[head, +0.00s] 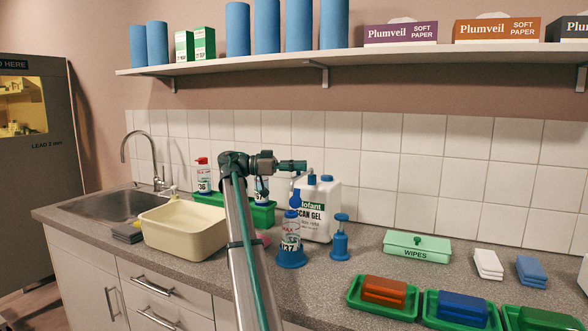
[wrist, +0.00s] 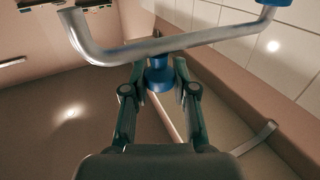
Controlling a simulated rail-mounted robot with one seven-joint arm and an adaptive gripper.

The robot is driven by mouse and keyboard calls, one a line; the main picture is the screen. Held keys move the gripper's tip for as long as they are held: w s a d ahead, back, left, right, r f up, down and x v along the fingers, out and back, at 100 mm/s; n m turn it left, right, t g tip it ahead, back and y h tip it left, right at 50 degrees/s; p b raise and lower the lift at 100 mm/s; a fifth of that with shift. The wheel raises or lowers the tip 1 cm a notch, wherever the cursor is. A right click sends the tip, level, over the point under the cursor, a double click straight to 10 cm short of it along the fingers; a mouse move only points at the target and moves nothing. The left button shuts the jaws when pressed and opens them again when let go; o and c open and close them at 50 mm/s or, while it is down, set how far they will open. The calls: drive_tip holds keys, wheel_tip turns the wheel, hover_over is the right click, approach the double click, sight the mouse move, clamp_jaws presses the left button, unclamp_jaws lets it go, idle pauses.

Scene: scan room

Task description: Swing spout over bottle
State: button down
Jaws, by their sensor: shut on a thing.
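My gripper (head: 298,166) points right, just above the white scan gel jug (head: 320,212), which stands against the tiles with blue parts on top. In the wrist view my fingers (wrist: 160,88) are shut on a blue part (wrist: 159,75), which seems to belong to the spout. The bent metal spout tube (wrist: 170,46) crosses close in front of the camera, with a blue end at the upper right. In the head view my gripper and arm partly hide the spout. A labelled bottle (head: 291,240) with a blue base stands upright in front of the jug.
A small blue pump-like piece (head: 340,240) stands right of the bottle. A cream basin (head: 183,232) and green tray (head: 262,215) with bottles are left. A wipes box (head: 416,247) and green trays (head: 368,310) are right. A shelf (head: 400,59) hangs above.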

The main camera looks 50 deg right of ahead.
drive_tip(key=shift+w+y, duration=0.1)
drive_tip(key=shift+y, duration=0.2)
drive_tip(key=c, duration=0.9)
unclamp_jaws()
drive_tip(key=shift+w, duration=0.15)
drive_tip(key=v, duration=1.1)
drive_tip(key=shift+w+a+f, duration=0.15)
drive_tip(key=shift+w+a, duration=0.1)
drive_tip(key=shift+w, duration=0.1)
